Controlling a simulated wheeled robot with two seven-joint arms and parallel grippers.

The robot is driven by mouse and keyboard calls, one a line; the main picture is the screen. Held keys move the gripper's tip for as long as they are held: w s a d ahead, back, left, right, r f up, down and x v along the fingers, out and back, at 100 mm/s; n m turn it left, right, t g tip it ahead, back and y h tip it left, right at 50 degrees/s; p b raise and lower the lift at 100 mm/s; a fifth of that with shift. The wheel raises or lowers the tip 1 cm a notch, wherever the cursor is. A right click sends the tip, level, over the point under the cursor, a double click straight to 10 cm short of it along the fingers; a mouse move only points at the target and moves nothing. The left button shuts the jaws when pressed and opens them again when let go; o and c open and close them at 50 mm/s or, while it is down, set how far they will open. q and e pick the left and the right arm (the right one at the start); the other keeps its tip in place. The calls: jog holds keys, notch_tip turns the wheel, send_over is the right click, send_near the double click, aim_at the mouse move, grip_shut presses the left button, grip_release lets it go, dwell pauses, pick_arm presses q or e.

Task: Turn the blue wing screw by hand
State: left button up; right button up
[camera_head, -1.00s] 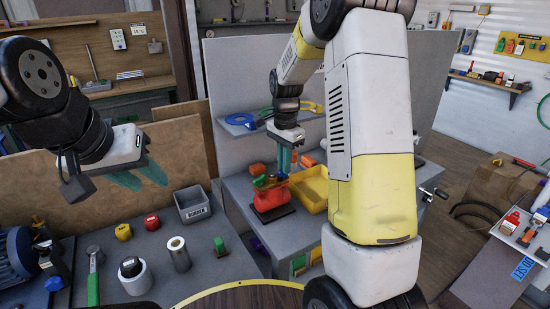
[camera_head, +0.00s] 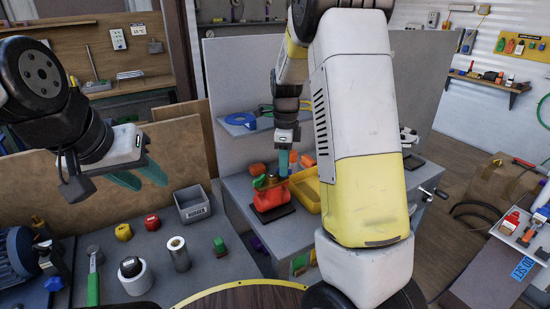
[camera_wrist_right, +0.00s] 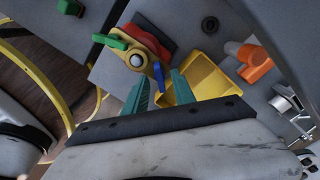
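The red valve (camera_head: 271,198) stands on a dark base on the grey workbench; its red body (camera_wrist_right: 150,38) also shows in the right wrist view. There it carries a yellow part with a round silver centre (camera_wrist_right: 137,61), a green wing (camera_wrist_right: 108,41) and the blue wing screw (camera_wrist_right: 158,75). My right gripper (camera_wrist_right: 160,77) is open, with its teal fingers on either side of the blue wing; I cannot tell whether they touch it. In the head view my right gripper (camera_head: 284,163) is just above the valve. My left gripper (camera_head: 152,181) is open and empty, far to the left.
A yellow tray (camera_wrist_right: 203,80) lies close beside the valve, with an orange fitting (camera_wrist_right: 257,61) beyond it. A grey bin (camera_head: 193,204) and several loose parts stand on the left table. A grey panel rises behind the bench.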

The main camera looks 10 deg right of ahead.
jog(key=shift+r, duration=3.05)
jog(key=s+r+n+t+y, duration=0.2)
jog(key=s+r+n, duration=0.45)
jog(key=r, duration=0.45)
jog(key=s+a+f+n+t, duration=0.1)
jog(key=s+n+t, duration=0.3)
jog(key=s+n, duration=1.2)
jog(key=shift+s+a, duration=0.65)
jog(key=shift+s, duration=0.25)
jog(key=shift+f, duration=0.1)
jog(key=shift+c, duration=0.4)
